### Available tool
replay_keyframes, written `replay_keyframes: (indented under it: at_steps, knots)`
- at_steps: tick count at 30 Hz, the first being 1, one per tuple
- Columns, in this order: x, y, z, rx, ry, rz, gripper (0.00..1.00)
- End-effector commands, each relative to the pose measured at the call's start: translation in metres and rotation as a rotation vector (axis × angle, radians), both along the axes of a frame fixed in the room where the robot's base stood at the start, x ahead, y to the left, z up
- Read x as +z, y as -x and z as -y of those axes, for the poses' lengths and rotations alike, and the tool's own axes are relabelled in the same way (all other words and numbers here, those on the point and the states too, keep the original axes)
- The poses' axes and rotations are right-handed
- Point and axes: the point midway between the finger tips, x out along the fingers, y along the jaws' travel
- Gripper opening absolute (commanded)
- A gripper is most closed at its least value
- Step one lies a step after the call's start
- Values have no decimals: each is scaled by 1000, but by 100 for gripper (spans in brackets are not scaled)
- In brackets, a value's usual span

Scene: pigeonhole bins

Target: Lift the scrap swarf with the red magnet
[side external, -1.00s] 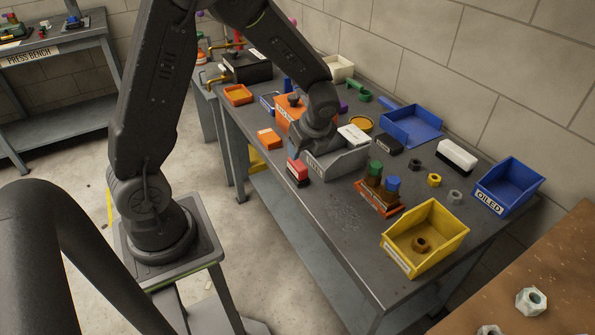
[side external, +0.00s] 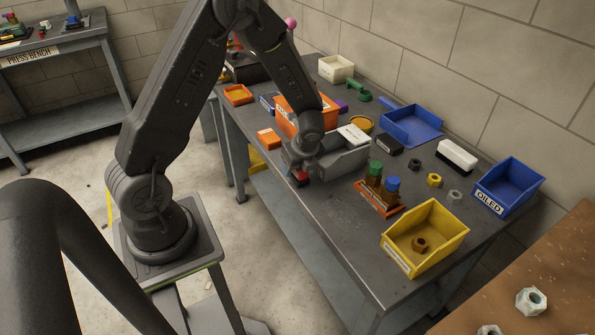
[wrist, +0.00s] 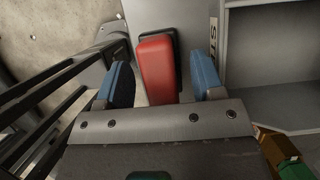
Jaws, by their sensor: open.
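The red magnet (side external: 301,177), a red block with a dark part along one side, rests on the bench near its front edge, mostly hidden under my gripper (side external: 298,163) in the side view. In the wrist view, the red magnet (wrist: 156,68) lies between the two blue-padded fingers of my open gripper (wrist: 163,78), with a gap on each side. Faint grey swarf (side external: 345,212) is scattered on the bench top, between the magnet and the yellow bin.
A grey bin (wrist: 270,55) stands close to the right of my gripper. An orange rack with green- and blue-topped pieces (side external: 378,196), a yellow bin (side external: 450,222) holding a brown nut and a blue bin marked OILED (side external: 520,178) stand to the right. An orange block (side external: 268,137) lies left.

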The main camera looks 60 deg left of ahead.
Motion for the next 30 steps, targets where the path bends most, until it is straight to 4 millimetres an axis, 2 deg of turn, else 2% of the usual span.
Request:
replay_keyframes:
  at_steps: [2,18,26,30]
  knots:
    - [0,0,0,0,0,0,58]
    - [0,0,0,0,0,-1,6]
    - [1,0,0,1,0,0,4]
    - [8,0,0,2,-1,2,4]
